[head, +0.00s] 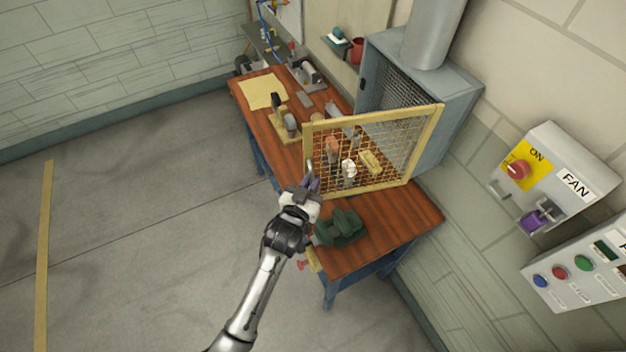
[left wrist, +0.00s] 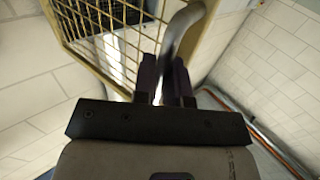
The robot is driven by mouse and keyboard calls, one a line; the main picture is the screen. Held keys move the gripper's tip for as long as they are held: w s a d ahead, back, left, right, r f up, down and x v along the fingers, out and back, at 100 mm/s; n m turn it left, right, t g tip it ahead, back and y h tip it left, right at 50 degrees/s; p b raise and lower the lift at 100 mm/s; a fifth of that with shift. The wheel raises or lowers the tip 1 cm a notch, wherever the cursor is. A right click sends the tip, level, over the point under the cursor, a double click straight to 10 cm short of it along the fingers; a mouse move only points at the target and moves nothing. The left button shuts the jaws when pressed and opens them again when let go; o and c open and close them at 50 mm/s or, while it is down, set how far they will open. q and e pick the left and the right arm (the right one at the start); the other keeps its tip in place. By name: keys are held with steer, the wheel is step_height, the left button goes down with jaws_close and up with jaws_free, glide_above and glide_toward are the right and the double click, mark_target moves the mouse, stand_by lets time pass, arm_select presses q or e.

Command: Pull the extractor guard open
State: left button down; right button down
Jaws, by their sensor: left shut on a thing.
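The extractor guard is a yellow-framed wire mesh panel (head: 375,190). It stands out from the grey extractor hood (head: 445,95), swung away from the hood's mesh-covered opening, above the bench. My left gripper (head: 313,183) is at the guard's near left edge, shut on its grey bar handle (head: 310,168). In the left wrist view, the curved handle (left wrist: 180,35) runs between the purple fingers, and the yellow frame and mesh (left wrist: 110,25) are behind it. The fingers hide part of the handle. My right gripper is not in view.
The wooden workbench (head: 400,220) carries several tools, a yellow sheet (head: 264,91) and dark green gloves (head: 342,226). A FAN switch box (head: 550,180) and a button panel (head: 580,272) are on the right wall. The floor left of the bench is clear.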

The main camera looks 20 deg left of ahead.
arm_select(q)
steer(key=shift+s+d, duration=0.25)
steer(key=shift+d, duration=0.05)
steer(key=c, duration=1.2)
jaws_free()
steer(key=s+b, duration=0.2)
steer(key=s, duration=1.1)
steer(key=shift+s+a+b, duration=0.3)
steer(key=shift+s+a, duration=0.05)
steer(key=shift+s, duration=0.05)
